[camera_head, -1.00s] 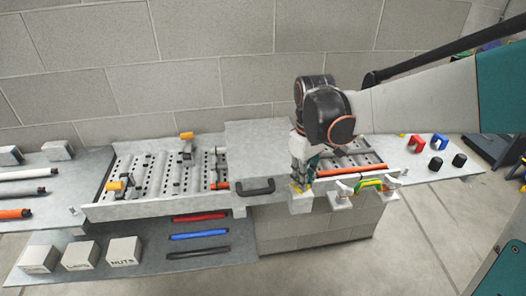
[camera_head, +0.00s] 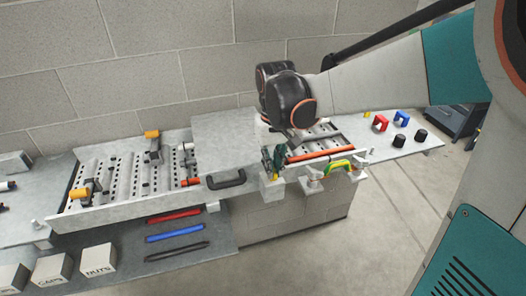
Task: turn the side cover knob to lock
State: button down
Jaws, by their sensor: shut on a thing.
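My gripper (camera_head: 273,163) reaches down at the front of the bench, right of the black handle. It is shut on what seems to be the side cover knob, above a pale block (camera_head: 272,189) on the front edge. The fingers hide the knob, so I cannot tell which way it points. The flat grey cover (camera_head: 240,143) with its black handle (camera_head: 226,180) lies just to the left. A green and yellow handle (camera_head: 340,167) stands to the right on the front rail, apart from the gripper.
A slotted tray (camera_head: 112,190) with orange-tipped levers is at left. An orange bar (camera_head: 320,154) lies right of the gripper. Red, blue and black rods lie on the lower shelf (camera_head: 185,250) beside white boxes. Small red, blue and black parts stand at the right end.

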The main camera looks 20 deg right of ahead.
dwell(0.3)
jog(key=c, duration=1.7)
grip_release()
jog(key=shift+o, duration=0.2)
notch_tip(320, 180, up, 12)
jog(key=shift+s+f, duration=0.1)
jog(key=shift+s, duration=0.05)
jog(key=s+f+t+b, duration=0.7)
jog(key=s+f+b, duration=0.6)
jog(key=f, duration=0.6)
jog(key=shift+s+d+f, duration=0.2)
jog(key=shift+s+d, duration=0.05)
jog(key=shift+s, duration=0.6)
